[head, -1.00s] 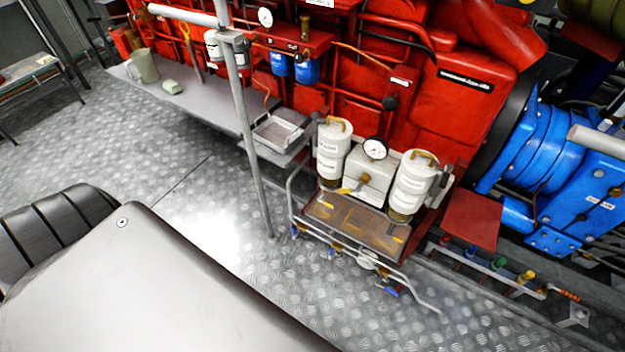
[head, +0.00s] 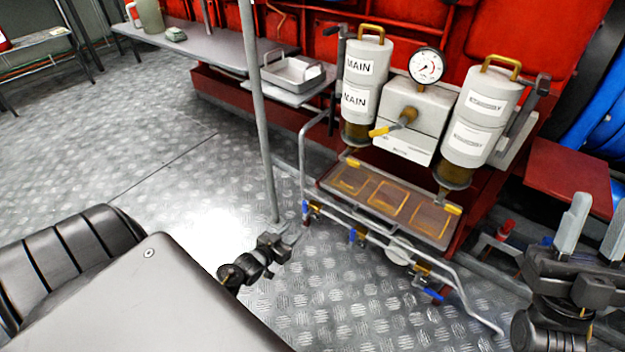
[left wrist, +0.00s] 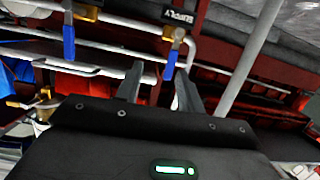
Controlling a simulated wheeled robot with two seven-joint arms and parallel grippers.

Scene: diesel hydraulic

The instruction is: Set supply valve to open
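The supply valve (left wrist: 175,33) shows in the left wrist view as a brass fitting with an upside-down SUPPLY label and a blue lever (left wrist: 170,65) hanging down from it in the picture. In the head view, the leftmost blue-handled valve (head: 306,209) on the front pipe appears to be the same one. My left gripper (head: 291,236) is just left of and below it, low over the floor. In the left wrist view its fingers (left wrist: 158,88) are apart and empty, with the lever just beyond them. My right gripper (head: 596,222) is open and empty at the right.
More blue-handled valves (head: 353,236) sit along the same pipe rack. A bent grey rail (head: 470,297) runs in front of it. A thin upright pole (head: 262,130) stands left of the rack. The filter unit with gauge (head: 427,66) is above. Floor at left is clear.

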